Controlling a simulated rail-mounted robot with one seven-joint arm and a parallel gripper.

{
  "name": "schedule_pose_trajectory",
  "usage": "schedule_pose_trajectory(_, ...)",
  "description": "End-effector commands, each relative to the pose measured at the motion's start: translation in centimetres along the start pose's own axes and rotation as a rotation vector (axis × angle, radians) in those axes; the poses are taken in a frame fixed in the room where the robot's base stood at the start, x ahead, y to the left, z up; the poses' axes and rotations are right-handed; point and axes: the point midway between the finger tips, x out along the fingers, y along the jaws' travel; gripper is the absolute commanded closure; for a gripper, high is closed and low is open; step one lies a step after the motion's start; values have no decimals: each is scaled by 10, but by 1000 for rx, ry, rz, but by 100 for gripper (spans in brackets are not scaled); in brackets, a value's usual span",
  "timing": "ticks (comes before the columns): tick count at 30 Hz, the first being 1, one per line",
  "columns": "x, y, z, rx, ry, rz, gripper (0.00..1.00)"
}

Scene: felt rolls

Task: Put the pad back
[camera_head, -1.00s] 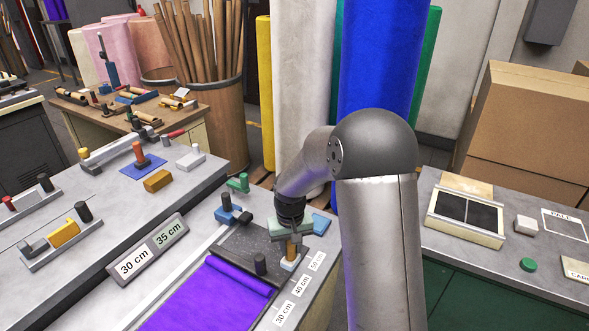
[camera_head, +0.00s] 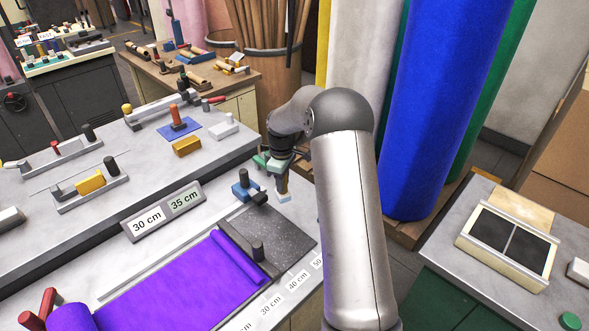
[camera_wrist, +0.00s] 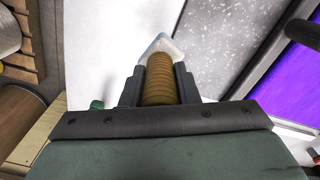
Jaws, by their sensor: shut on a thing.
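My gripper (camera_head: 281,168) is shut on the ribbed brown handle of a small piece with a pale base, which I take to be the pad (camera_head: 283,185). In the wrist view the handle (camera_wrist: 160,82) stands between the two fingers (camera_wrist: 160,88), with the pale base beyond it. The pad is near the far end of the cutting bench, beside the blue clamp-like tool (camera_head: 247,190). I cannot tell whether its base touches the bench. My arm hides part of the bench's right side.
A 30/35 cm sign (camera_head: 163,211) stands to the left. Tall felt rolls (camera_head: 440,110) stand behind.

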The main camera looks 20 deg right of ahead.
Motion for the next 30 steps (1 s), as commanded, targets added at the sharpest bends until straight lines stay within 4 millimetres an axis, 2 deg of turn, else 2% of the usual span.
schedule_pose_trajectory(1,0,18,7,-74,1,0,98)
schedule_pose_trajectory(3,-1,38,15,-181,1,0,98)
schedule_pose_trajectory(6,-2,56,25,-290,1,-1,98)
schedule_pose_trajectory(9,-2,65,29,-351,1,-1,98)
schedule_pose_trajectory(22,-3,67,32,-368,1,-1,98)
schedule_pose_trajectory(30,16,67,32,-368,1,-2,98)
